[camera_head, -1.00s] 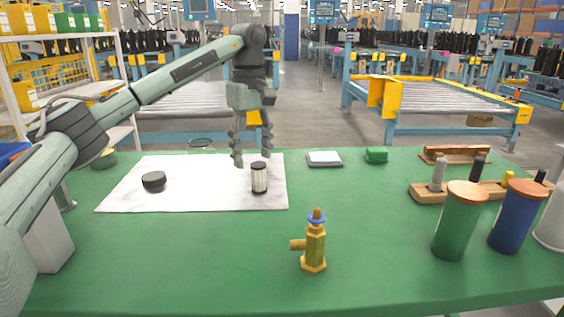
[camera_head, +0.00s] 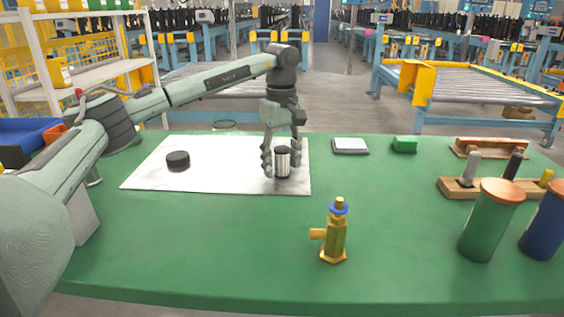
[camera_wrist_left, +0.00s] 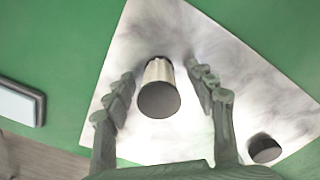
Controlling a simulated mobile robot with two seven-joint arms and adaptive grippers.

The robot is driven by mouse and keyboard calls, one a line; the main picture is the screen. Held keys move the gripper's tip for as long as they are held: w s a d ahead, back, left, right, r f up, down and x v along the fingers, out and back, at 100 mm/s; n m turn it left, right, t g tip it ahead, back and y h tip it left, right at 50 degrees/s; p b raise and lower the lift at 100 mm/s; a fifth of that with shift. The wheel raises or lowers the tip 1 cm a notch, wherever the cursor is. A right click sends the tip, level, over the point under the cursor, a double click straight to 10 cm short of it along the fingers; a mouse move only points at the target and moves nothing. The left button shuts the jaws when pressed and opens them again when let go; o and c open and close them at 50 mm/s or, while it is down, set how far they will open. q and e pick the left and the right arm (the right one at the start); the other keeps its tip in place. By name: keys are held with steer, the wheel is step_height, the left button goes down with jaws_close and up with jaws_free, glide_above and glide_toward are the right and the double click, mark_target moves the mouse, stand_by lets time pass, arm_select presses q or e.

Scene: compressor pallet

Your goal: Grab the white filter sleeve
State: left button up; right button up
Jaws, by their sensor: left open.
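The white filter sleeve (camera_head: 282,162) is a small upright cylinder with a dark top, standing on the white sheet (camera_head: 215,181) near its right edge. My left gripper (camera_head: 281,170) points down at it with its fingers on either side. In the left wrist view the sleeve (camera_wrist_left: 159,88) stands between the open fingers of the left gripper (camera_wrist_left: 163,92), with gaps on both sides. Its dark end faces the camera. My right gripper is not in view.
A black disc (camera_head: 178,161) lies on the left of the sheet. A brass hydrant-shaped fitting (camera_head: 334,236) stands in front on the green table (camera_head: 240,250). A grey pad (camera_head: 350,146) and green block (camera_head: 404,145) lie behind; green (camera_head: 488,228) and blue (camera_head: 545,225) cylinders stand right.

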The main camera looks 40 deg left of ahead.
arm_select(q)
steer(key=shift+c, duration=0.5)
steer(key=c, duration=1.1)
steer(key=shift+o, duration=0.2)
